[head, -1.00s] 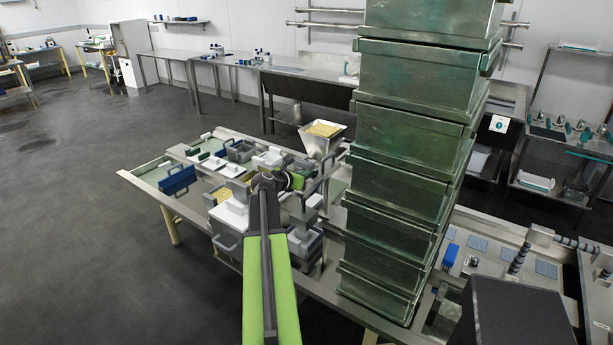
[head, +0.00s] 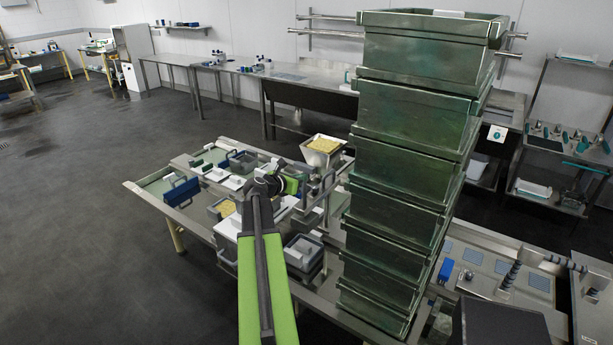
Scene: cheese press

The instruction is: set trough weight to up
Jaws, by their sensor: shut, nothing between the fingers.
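My gripper (head: 277,185) is at the end of my green arm, over the middle of the steel worktable (head: 183,215). The wrist hides most of the fingers, and they look closed with nothing held. Below and right of it is a grey open bin (head: 303,252) with lighter grey pieces inside. A white-topped box (head: 228,226) stands to its left, partly behind my arm. I cannot tell for sure which grey piece is the trough weight. It may be hidden behind my wrist or arm.
A tall stack of green crates (head: 400,150) stands close right of my arm. A steel hopper with yellow contents (head: 323,146) is behind my gripper. A blue tray (head: 182,191) is at the table's left end. The floor (head: 90,220) on the left is clear.

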